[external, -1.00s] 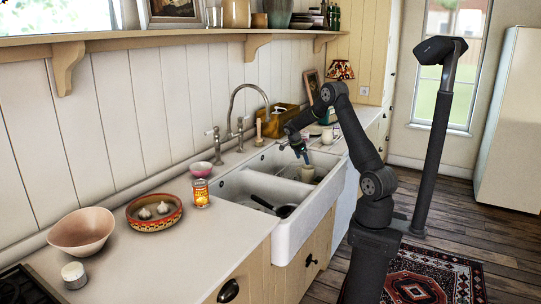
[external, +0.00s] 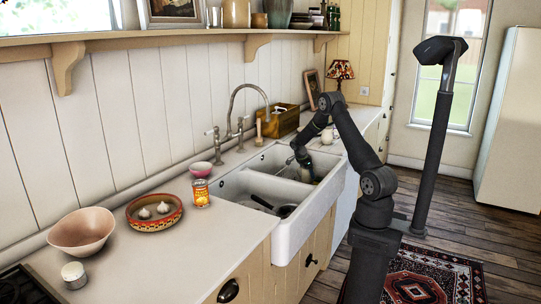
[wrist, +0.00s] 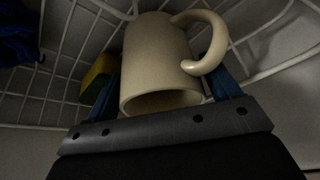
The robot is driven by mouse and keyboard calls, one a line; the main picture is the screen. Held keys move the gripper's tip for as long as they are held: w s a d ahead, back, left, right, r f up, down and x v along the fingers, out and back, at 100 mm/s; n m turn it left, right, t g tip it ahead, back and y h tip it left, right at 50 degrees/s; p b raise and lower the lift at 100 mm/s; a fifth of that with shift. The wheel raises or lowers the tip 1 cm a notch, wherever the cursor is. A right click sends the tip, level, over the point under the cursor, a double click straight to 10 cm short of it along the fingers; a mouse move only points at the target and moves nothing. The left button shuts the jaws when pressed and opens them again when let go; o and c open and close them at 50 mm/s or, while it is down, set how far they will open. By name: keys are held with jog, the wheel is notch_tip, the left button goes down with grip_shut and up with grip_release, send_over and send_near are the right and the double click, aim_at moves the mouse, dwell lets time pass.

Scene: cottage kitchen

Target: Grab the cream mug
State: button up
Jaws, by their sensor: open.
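The cream mug (wrist: 160,60) fills the middle of the wrist view, with its open rim towards me and its handle at the upper right. It is in a white wire rack (wrist: 60,62). My gripper (wrist: 166,85) is open, with one blue finger on each side of the mug; the fingertips are partly hidden behind it. I cannot tell whether the fingers touch it. In the external view my gripper (external: 304,168) is down inside the far sink basin, and the mug is hidden there or too small to make out.
A yellow and green sponge (wrist: 98,76) is left of the mug, and a dark blue cloth (wrist: 18,35) is at the far left. The white sink (external: 290,233) has walls around the gripper. A pan (external: 285,211) lies in the near basin. The faucet (external: 236,105) stands behind.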

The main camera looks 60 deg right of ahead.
jog(key=shift+r, duration=0.1)
jog(key=c, duration=0.9)
